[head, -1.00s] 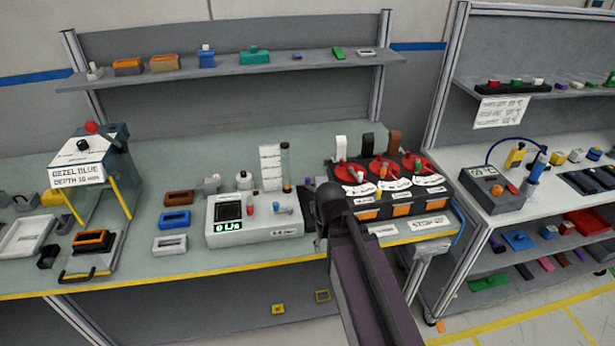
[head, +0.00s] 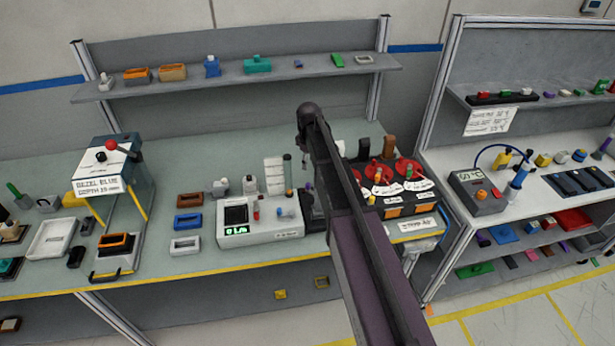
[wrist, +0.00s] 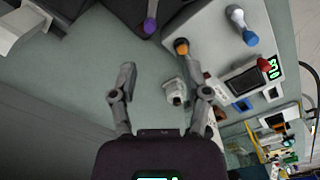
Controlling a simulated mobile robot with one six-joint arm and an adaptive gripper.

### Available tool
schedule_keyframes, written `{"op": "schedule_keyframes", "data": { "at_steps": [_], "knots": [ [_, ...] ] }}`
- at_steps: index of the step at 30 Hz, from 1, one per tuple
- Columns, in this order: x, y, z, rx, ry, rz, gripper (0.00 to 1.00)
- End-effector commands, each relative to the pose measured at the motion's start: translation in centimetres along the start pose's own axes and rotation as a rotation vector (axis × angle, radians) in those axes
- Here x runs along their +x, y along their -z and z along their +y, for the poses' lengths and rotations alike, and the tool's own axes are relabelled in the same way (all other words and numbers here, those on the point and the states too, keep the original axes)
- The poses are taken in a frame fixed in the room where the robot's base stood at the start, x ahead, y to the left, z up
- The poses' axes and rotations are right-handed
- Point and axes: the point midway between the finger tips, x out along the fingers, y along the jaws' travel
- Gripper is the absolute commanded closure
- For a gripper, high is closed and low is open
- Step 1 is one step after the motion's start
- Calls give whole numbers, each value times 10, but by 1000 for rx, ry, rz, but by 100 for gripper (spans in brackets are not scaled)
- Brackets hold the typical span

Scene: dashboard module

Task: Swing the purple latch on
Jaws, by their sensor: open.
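A purple-tipped lever (wrist: 150,26), which looks like the purple latch, stands on a dark base at the top of the wrist view. A small purple spot (head: 309,186) shows beside my arm in the head view, mostly hidden by it. My gripper (wrist: 164,86) is open and empty, its two fingers spread wide. The purple tip lies beyond the fingertips, apart from them, slightly left of the middle.
A white fitting (wrist: 175,91) shows between my fingers in the wrist view. The red-dial panel (head: 407,166) is right of my arm.

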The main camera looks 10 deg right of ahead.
Motion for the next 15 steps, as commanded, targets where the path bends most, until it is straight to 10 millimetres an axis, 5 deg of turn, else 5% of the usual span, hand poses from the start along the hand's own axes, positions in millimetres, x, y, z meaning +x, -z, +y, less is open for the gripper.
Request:
{"op": "schedule_keyframes", "data": {
  "at_steps": [4,15],
  "knots": [
    [-9,14,17,-68,2,-1,39],
    [-8,14,18,-83,2,-1,39]
  ]
}}
